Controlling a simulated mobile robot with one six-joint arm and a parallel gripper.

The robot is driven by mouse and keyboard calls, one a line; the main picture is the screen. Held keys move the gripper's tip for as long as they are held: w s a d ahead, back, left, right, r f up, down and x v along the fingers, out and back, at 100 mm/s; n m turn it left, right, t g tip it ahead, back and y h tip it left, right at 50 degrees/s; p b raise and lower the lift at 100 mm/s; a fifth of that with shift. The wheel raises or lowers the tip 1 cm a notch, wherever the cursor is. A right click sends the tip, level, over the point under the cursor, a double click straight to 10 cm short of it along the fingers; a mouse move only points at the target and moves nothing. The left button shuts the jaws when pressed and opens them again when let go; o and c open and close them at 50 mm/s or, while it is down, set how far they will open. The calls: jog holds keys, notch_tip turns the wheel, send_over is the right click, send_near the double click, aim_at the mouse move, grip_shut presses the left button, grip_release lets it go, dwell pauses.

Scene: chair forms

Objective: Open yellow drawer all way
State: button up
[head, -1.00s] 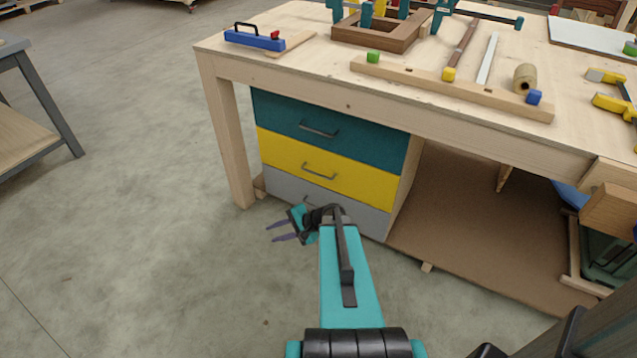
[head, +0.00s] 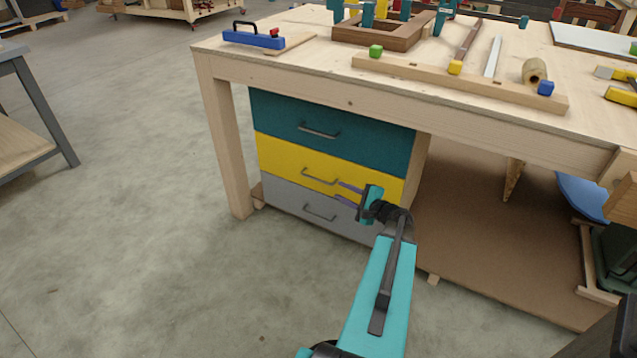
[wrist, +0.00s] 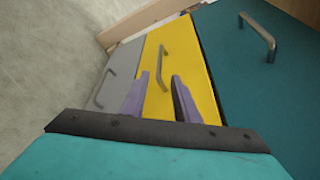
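The yellow drawer (head: 278,156) is the middle one of three under the workbench and looks closed, level with its neighbours. Its dark bar handle (head: 319,178) is in the middle of its front. My gripper (head: 342,193) is open and empty, just right of and slightly below the handle in the head view. In the wrist view, the yellow drawer (wrist: 187,77) lies ahead and its handle (wrist: 163,66) is beyond the gap between the two purple fingers (wrist: 158,92). The fingers appear apart from the handle.
A teal drawer (head: 364,138) is above and a grey drawer (head: 283,199) is below. The workbench (head: 300,72) overhangs the drawers, with its leg (head: 228,148) at left. The floor (head: 150,240) in front and left is clear.

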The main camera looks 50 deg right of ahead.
aim_at(320, 181)
jog(key=shift+w, duration=0.1)
jog(key=b+x, duration=0.2)
jog(key=x, duration=1.1)
jog(key=shift+w+f, duration=0.2)
jog(key=shift+w, duration=0.1)
jog(key=shift+c, duration=0.3)
grip_shut()
